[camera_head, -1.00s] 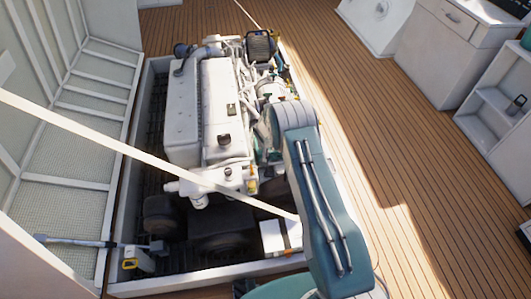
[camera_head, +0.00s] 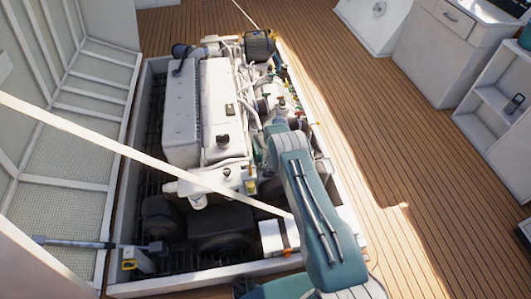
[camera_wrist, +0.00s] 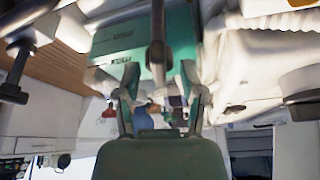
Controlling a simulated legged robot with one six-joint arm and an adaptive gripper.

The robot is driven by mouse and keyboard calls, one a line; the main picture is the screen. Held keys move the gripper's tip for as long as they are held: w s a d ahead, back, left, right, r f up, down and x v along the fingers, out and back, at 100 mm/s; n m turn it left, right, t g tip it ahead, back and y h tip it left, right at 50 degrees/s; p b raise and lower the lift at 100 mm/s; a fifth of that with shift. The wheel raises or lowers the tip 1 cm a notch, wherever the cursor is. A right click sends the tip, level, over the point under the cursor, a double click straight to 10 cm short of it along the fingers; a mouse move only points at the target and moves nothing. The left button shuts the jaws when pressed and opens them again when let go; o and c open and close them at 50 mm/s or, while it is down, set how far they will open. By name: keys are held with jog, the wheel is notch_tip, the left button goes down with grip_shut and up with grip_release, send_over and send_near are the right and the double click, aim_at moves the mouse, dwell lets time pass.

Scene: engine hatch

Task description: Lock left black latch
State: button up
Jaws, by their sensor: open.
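My gripper (camera_wrist: 160,95) shows in the wrist view, with its two green-and-grey fingers spread apart and nothing seen between them. A green block with dark lettering (camera_wrist: 118,38) and a grey-brown bar (camera_wrist: 158,45) appear beyond the fingers; I cannot tell whether they touch. Dark round fittings stand at the left (camera_wrist: 18,70) and right (camera_wrist: 302,84) of that view. I cannot tell whether any is the left black latch. In the head view, my arm reaches over the right side of the white engine (camera_head: 222,105), and my gripper is hidden there.
The engine sits in a white-framed floor opening (camera_head: 200,284). The raised hatch panel (camera_head: 60,150) stands at the left. A light strut (camera_head: 130,150) crosses the view diagonally. Wooden deck (camera_head: 410,170) lies clear to the right, with white cabinets (camera_head: 445,55) at upper right.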

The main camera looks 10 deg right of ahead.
grip_shut()
jog(key=shift+m, duration=0.3)
jog(key=m+h, duration=0.1)
jog(key=m, duration=0.3)
jog(key=shift+a+g+h, duration=0.1)
jog(key=shift+g+h, duration=0.2)
jog(key=shift+h, duration=0.1)
jog(key=shift+m+g+h, duration=0.4)
jog(key=shift+m+g, duration=0.2)
jog(key=shift+m, duration=1.5)
grip_release()
jog(key=shift+w+a, duration=0.1)
